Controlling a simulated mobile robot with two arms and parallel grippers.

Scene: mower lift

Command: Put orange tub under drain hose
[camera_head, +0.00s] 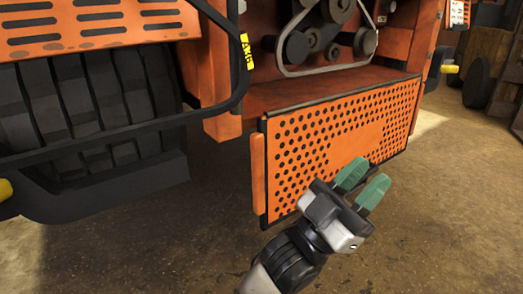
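I see no orange tub and no drain hose in the head view.
The orange machine (225,125) fills the upper part, with belt and pulleys (325,40) above the panel. A large black tyre (85,105) and a black bar frame (130,128) are at left. Brown floor (440,210) is clear at front and right.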

